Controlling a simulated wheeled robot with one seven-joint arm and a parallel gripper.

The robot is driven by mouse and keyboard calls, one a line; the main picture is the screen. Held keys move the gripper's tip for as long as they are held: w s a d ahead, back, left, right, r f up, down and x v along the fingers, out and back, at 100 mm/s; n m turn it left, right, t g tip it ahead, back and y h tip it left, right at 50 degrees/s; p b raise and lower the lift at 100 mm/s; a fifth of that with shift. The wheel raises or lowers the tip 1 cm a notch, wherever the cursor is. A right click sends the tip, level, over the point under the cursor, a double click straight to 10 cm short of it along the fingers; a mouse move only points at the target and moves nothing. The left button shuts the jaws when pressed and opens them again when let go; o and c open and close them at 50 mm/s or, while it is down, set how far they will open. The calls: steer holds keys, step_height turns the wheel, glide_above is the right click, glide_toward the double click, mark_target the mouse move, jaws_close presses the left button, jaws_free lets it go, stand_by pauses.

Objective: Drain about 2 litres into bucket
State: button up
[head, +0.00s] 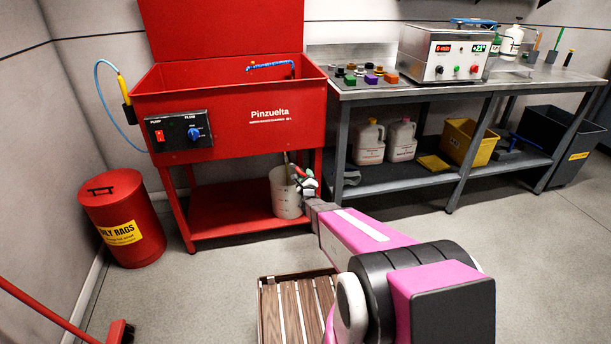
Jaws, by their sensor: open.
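A white bucket (284,201) with dark marks on its wall stands upright on the lower shelf of the red Pinzuelta parts washer (240,120), under its right end. A thin drain pipe (287,166) comes down above or into the bucket; I cannot tell which. My gripper (302,177) is open at the bucket's upper right rim, close to the pipe. Whether it touches either is unclear. Any drain valve is hidden behind my gripper, and the liquid level in the bucket does not show. The washer's control panel (180,132) has a red pump switch and a blue flow knob.
A red oily rags bin (122,222) stands left of the washer. A steel bench (430,88) with jugs (369,142) and a yellow tub (466,138) below is at right. A slatted wooden platform (283,312) lies in front. Floor between is clear.

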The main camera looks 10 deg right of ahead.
steer(key=s+f, duration=0.1)
steer(key=s, duration=0.8)
steer(key=shift+a+f, duration=0.2)
steer(key=shift+a, duration=0.15)
stand_by(6.8)
